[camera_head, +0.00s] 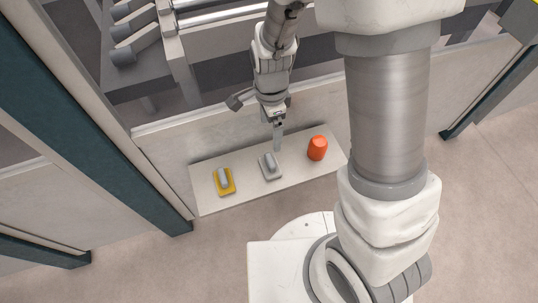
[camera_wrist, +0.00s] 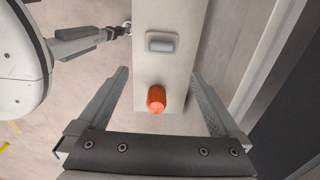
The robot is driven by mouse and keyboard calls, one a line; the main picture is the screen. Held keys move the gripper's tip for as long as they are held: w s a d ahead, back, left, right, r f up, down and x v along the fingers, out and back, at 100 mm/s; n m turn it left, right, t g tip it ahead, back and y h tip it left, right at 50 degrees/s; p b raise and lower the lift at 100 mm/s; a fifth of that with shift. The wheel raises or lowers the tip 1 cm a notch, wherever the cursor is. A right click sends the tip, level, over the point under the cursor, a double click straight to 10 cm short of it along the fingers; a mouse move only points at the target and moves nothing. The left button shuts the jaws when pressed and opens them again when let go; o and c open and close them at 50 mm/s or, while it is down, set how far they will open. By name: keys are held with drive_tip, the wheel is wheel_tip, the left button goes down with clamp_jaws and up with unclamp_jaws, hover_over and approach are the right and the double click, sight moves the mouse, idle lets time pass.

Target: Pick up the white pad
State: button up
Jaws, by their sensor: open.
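The white pad (camera_head: 270,167) is a small pale block with a grey grip on top. It lies in the middle of a narrow pale shelf (camera_head: 210,200), between a yellow pad and an orange object. In the wrist view the white pad (camera_wrist: 162,43) sits at the top, beyond my fingertips. My gripper (camera_head: 278,140) is open and empty above the shelf, close to the white pad in the head view. In the wrist view its two fingers (camera_wrist: 161,75) are spread wide, with the orange object showing between them. Nothing hides the pad in the wrist view.
The orange object (camera_head: 317,148) stands at the shelf's right end and also shows in the wrist view (camera_wrist: 156,98). A yellow pad (camera_head: 224,181) with a grey grip lies at the left end. The machine's pale panel rises behind the shelf. Open floor lies in front.

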drive_tip(key=b, duration=0.3)
hover_over(270, 159)
drive_tip(key=f, duration=1.1)
drive_tip(key=shift+s+f, duration=0.1)
drive_tip(key=shift+s, duration=0.3)
drive_tip(key=shift+w+f+b, duration=0.2)
drive_tip(key=shift+f+b, duration=0.25)
drive_tip(key=shift+f, duration=1.05)
drive_tip(key=shift+w+f+b, duration=0.15)
drive_tip(key=shift+f+b, duration=0.25)
drive_tip(key=shift+f, duration=1.1)
drive_tip(key=c, duration=1.3)
drive_tip(key=shift+r, duration=0.15)
